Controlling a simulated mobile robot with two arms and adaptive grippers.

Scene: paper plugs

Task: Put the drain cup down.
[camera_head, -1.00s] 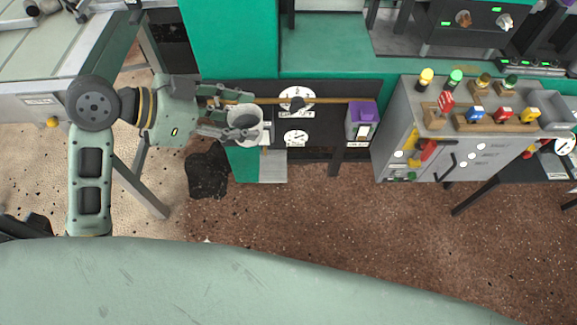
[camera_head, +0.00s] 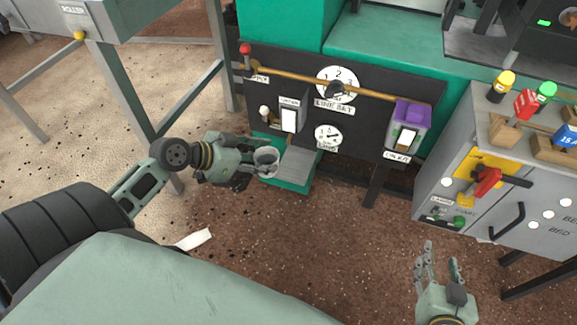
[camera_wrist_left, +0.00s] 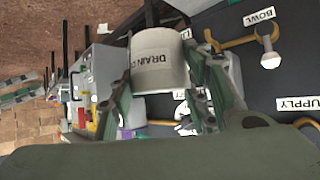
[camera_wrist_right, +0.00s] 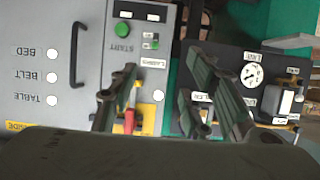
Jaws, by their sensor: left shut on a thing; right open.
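The drain cup (camera_head: 266,161) is a pale grey cup, held at the low ledge (camera_head: 297,168) in front of the black valve panel. My left gripper (camera_head: 258,162) is shut on it. In the left wrist view the cup (camera_wrist_left: 158,60) sits between the fingers (camera_wrist_left: 170,88), with its "DRAIN" label facing the camera. The fingers hide part of its side. I cannot tell whether the cup's base touches the ledge. My right gripper (camera_head: 440,268) is open and empty, low at the right, in front of the grey cabinet. In the right wrist view its fingers (camera_wrist_right: 160,85) are spread.
The black panel (camera_head: 362,122) carries a brass pipe, round dials and a purple-topped box (camera_head: 409,122). The grey cabinet (camera_head: 498,183) stands at the right with a handle, a red switch and coloured blocks on top. A white scrap (camera_head: 194,239) lies on the floor. The brown floor between is clear.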

